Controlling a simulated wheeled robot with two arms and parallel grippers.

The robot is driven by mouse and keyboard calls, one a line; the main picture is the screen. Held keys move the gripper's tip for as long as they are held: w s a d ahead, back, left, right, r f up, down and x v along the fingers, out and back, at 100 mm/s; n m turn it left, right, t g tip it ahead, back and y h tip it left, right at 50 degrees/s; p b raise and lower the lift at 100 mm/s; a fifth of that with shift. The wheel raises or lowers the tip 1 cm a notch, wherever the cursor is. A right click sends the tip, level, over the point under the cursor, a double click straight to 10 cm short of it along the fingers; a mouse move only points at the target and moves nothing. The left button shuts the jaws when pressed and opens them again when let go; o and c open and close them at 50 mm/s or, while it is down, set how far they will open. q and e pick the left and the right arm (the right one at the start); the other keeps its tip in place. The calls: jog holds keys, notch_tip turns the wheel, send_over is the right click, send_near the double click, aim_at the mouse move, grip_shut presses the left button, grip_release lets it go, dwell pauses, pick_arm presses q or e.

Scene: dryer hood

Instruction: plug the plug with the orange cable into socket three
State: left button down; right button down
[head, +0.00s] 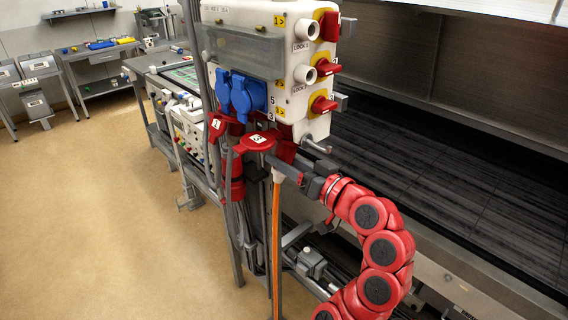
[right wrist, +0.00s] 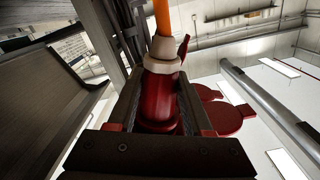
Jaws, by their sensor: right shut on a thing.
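The plug with the orange cable (right wrist: 159,95) is red with a pale collar. My right gripper (right wrist: 158,110) is shut around its body in the right wrist view. The orange cable (head: 276,245) hangs straight down from it in the head view. My right gripper (head: 287,166) reaches in from the right, just under the socket box (head: 285,60). A red socket lid marked 3 (head: 257,139) sticks out beside the plug. Socket three's opening is hidden, so I cannot tell whether the plug is inside it. My left gripper is not in view.
Another red lid marked 1 (head: 215,126) and blue sockets (head: 247,96) are left of the plug. Red rotary switches (head: 328,68) line the box's right side. Grey posts and rails stand close below. A dark conveyor bed (head: 450,180) lies to the right; open floor (head: 120,220) to the left.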

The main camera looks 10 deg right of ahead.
jog(key=shift+w+d+r, duration=0.15)
jog(key=shift+d+r, duration=0.1)
jog(key=shift+r, duration=0.35)
jog(key=shift+c, duration=1.2)
grip_release()
jog(key=shift+s+d+p, duration=0.35)
jog(key=shift+p, duration=0.3)
jog(key=p+v, duration=0.1)
jog(key=p, duration=0.1)
jog(key=p+v, duration=0.2)
jog(key=p, duration=0.1)
jog(key=p+v, duration=0.2)
jog(key=p, duration=0.1)
jog(key=shift+r, duration=0.35)
jog(key=p, duration=0.6)
send_near(293, 155)
jog(key=v, duration=0.4)
jog(key=shift+s+d+f+p, duration=0.15)
jog(key=shift+s+d+f, duration=0.1)
jog(key=shift+s, duration=0.2)
jog(key=shift+s+d+f+p, duration=0.15)
jog(key=shift+s+d, duration=0.1)
jog(key=shift+s, duration=0.2)
